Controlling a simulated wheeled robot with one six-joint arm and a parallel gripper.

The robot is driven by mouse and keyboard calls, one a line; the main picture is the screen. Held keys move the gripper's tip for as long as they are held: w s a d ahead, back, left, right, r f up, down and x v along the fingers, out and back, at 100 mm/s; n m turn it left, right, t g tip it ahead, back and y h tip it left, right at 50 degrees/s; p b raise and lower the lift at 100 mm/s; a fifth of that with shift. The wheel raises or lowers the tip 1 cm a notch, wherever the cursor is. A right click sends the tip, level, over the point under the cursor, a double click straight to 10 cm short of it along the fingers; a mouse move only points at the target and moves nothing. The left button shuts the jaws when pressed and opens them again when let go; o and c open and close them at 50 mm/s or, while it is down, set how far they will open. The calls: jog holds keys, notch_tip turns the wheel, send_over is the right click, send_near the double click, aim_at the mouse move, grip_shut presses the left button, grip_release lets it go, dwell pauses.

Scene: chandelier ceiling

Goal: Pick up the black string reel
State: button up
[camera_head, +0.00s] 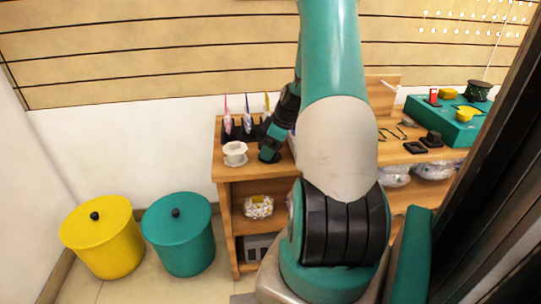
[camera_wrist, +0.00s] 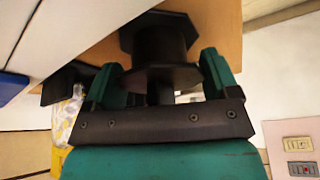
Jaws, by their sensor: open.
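The black string reel (camera_wrist: 160,42) stands on the wooden shelf top in the wrist view, its wide flange facing my gripper. My gripper (camera_wrist: 160,74) is open, with one green finger on each side of the reel's near part. I cannot tell whether the fingers touch it. In the head view my gripper (camera_head: 272,143) is low over the shelf's front part, and the black reel (camera_head: 269,157) shows just beneath it, partly hidden by the gripper.
A white reel (camera_head: 235,153) stands close left of the black one. A dark holder with coloured upright tools (camera_head: 245,127) is behind. A yellow bin (camera_head: 97,238) and a green bin (camera_head: 179,235) stand on the floor at left. A green box (camera_head: 446,123) lies at right.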

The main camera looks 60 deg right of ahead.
jog(key=shift+c, duration=0.2)
jog(key=shift+r, duration=0.1)
jog(key=c, duration=0.5)
jog(key=shift+o, duration=0.2)
